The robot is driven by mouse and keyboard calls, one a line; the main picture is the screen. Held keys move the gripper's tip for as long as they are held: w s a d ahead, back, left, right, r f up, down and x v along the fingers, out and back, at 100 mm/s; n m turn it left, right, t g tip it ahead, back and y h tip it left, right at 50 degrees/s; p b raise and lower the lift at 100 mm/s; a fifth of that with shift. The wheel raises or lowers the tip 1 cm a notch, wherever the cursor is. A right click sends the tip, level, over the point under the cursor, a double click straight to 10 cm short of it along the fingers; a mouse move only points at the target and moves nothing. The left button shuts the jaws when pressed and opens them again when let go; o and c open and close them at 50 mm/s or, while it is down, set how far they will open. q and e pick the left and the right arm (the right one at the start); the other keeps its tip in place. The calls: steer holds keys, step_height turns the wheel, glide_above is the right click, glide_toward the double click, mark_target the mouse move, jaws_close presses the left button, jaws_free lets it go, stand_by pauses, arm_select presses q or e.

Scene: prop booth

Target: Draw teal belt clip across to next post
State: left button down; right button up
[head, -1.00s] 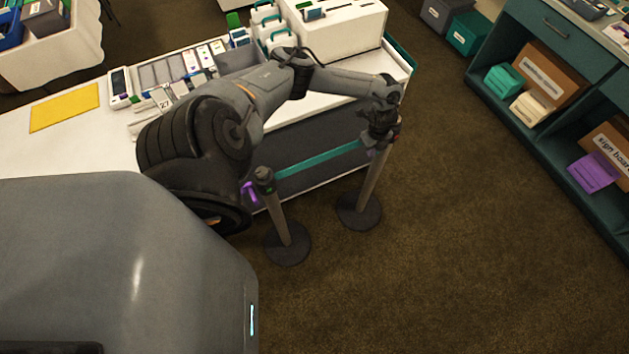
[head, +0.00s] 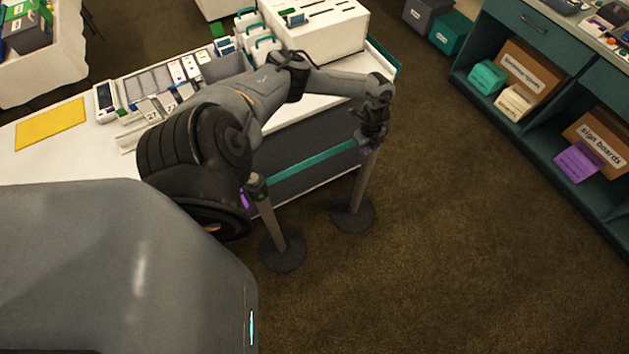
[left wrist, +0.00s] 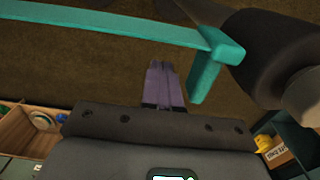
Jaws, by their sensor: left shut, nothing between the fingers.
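The teal belt (head: 312,161) spans from the near post (head: 268,215) to the far post (head: 363,188). In the left wrist view the belt (left wrist: 110,23) ends in a teal clip (left wrist: 207,62) that overlaps the dark post head (left wrist: 268,50); I cannot tell whether it is latched. My left gripper (head: 369,146) is at the top of the far post. Its purple fingers (left wrist: 164,84) are shut and empty, beside the clip and apart from it in the picture.
A white-topped counter (head: 50,165) stands behind the belt, with phones, cards and a white box (head: 315,30). A teal shelf unit (head: 462,75) stands at right. The carpet between is clear. A small purple piece (head: 244,198) shows beside the near post, partly hidden.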

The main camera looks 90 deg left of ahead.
steer(key=shift+d, duration=0.1)
steer(key=shift+r, duration=0.15)
step_height(320, 180, up, 7)
steer(key=p, duration=0.7)
steer(key=shift+r+p, duration=0.2)
steer(key=shift+p, duration=0.1)
